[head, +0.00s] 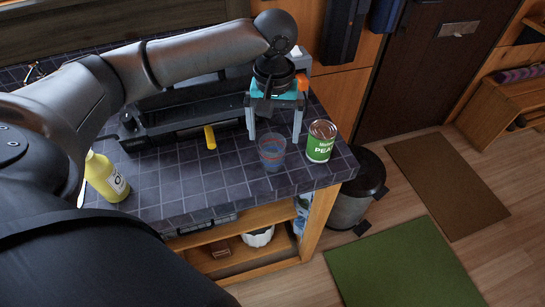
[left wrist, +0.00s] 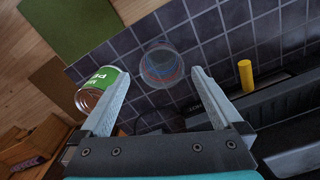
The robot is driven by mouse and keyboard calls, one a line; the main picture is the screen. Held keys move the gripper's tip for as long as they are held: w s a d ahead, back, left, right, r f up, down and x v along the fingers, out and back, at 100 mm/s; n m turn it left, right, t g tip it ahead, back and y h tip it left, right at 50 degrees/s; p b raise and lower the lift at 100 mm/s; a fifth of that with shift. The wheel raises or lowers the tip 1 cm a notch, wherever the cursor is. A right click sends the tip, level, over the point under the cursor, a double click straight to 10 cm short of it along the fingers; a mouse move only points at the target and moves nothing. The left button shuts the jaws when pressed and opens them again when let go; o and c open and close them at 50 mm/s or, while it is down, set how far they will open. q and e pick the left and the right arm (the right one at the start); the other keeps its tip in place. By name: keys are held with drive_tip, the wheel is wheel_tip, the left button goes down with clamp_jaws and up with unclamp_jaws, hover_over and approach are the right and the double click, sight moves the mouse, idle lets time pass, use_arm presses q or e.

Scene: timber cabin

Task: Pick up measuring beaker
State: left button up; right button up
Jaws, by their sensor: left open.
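The measuring beaker (head: 271,153) is a clear, bluish cup with red markings. It stands upright on the dark tiled counter (head: 160,185) near the front edge. In the left wrist view the beaker (left wrist: 161,66) lies ahead of the fingertips, roughly midway between their lines. My left gripper (head: 273,138) is open and empty, with its two fingers pointing down above and behind the beaker; it also shows in the left wrist view (left wrist: 160,75). No contact with the beaker shows. My right gripper is not in view.
A green pea can (head: 321,141) stands close to the right of the beaker. A yellow bottle (head: 105,177) stands at the counter's left. A yellow cylindrical thing (head: 210,137) and a black appliance (head: 180,115) are behind. A black bin (head: 355,190) stands on the floor beside the counter.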

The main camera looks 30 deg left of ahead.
use_arm(q)
drive_tip(key=shift+s+a+f+b, duration=0.1)
drive_tip(key=shift+f+b, duration=0.3)
drive_tip(key=shift+f, duration=1.35)
drive_tip(key=shift+s+f+b, duration=0.1)
drive_tip(key=shift+f+b, duration=0.25)
drive_tip(key=shift+f, duration=1.4)
drive_tip(key=shift+c, duration=0.2)
